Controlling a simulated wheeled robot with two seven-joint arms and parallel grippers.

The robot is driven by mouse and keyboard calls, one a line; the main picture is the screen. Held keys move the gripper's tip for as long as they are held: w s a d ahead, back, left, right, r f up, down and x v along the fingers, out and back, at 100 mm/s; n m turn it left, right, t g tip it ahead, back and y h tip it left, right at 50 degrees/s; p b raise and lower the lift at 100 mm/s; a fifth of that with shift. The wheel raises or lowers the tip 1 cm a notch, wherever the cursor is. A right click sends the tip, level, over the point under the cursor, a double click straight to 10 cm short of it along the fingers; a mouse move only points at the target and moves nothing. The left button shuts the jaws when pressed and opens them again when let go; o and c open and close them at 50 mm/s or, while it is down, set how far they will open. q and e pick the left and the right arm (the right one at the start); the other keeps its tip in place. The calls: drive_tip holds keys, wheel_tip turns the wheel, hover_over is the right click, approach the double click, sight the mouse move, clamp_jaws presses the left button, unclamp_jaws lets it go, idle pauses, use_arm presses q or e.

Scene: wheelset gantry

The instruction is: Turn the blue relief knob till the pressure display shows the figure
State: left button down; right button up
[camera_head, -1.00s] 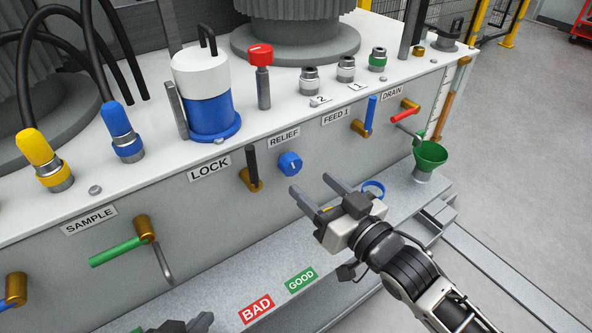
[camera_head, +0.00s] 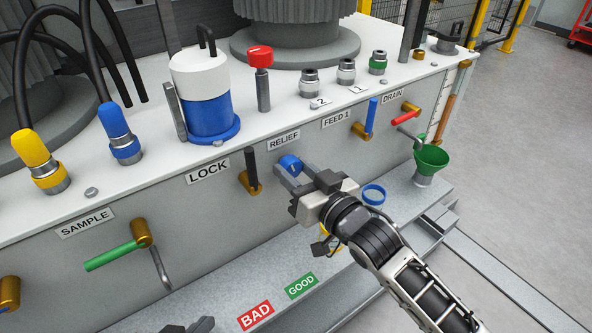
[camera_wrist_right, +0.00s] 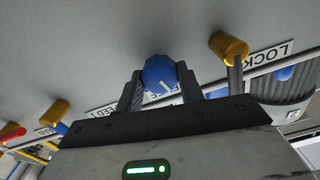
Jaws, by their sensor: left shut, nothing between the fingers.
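The blue relief knob (camera_head: 290,164) is on the grey front panel, just below the RELIEF label (camera_head: 284,140). My right gripper (camera_head: 291,172) is at the knob, with one finger on each side of it. In the right wrist view the knob (camera_wrist_right: 160,73) sits between the fingertips, with a white mark on its face. I cannot tell whether the fingers press on it. Only a dark part of my left gripper (camera_head: 190,326) shows at the bottom edge, away from the panel. I see no readable pressure display.
A black lever on a brass valve (camera_head: 252,183) is close left of the knob. The FEED 1 blue lever (camera_head: 371,115) and the red DRAIN lever (camera_head: 404,118) are to the right. Below are a blue ring (camera_head: 374,194) and a ledge with BAD (camera_head: 256,314) and GOOD (camera_head: 301,286) labels.

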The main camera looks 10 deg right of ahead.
use_arm(q)
drive_tip(key=shift+r+p, duration=0.6)
use_arm(e)
drive_tip(key=shift+r, duration=0.2)
use_arm(q)
drive_tip(key=shift+s+a+r+p, duration=0.1)
drive_tip(key=shift+a+r+p, duration=0.05)
drive_tip(key=shift+r+p, duration=0.2)
use_arm(e)
drive_tip(key=shift+n, duration=0.4)
use_arm(q)
drive_tip(key=shift+s+a+f, duration=0.1)
drive_tip(key=shift+s+f, duration=0.1)
drive_tip(key=shift+f, duration=0.05)
use_arm(e)
drive_tip(key=shift+f, duration=0.2)
drive_tip(key=o, duration=1)
use_arm(q)
drive_tip(key=shift+f, duration=0.1)
drive_tip(key=shift+w, duration=0.1)
use_arm(e)
drive_tip(key=shift+s, duration=0.1)
